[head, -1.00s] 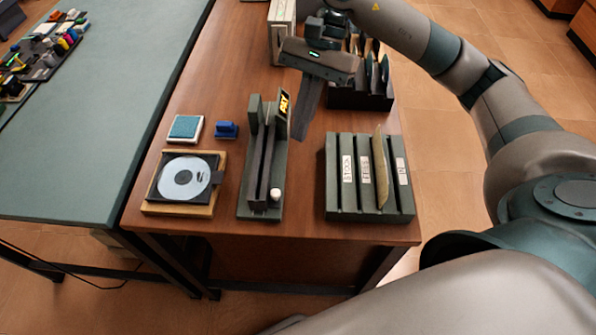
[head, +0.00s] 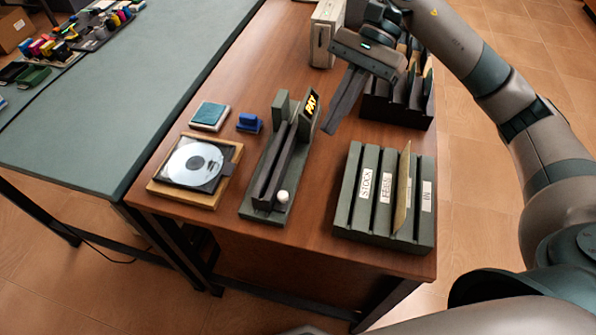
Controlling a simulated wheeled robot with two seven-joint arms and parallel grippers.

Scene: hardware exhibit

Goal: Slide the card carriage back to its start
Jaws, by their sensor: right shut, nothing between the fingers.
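A dark green card device (head: 250,207) stands on the wooden table, long and narrow, running from near to far. A dark rail or carriage (head: 279,165) lies along its middle, with a white round knob (head: 282,197) at the near end. At the far end are an upright green block and a black plate with yellow lettering (head: 311,103). I cannot tell exactly where the carriage ends and the base begins. My right gripper (head: 331,130) is shut and empty, its fingers pointing down just right of the lettered plate. My left gripper is not in view.
A slotted green rack (head: 343,217) with labels holds a tan card (head: 403,185) at right. A disc on a wooden tray (head: 165,190), a teal pad (head: 210,115) and a blue block (head: 249,123) are at left. A dark sorter (head: 380,108) stands behind.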

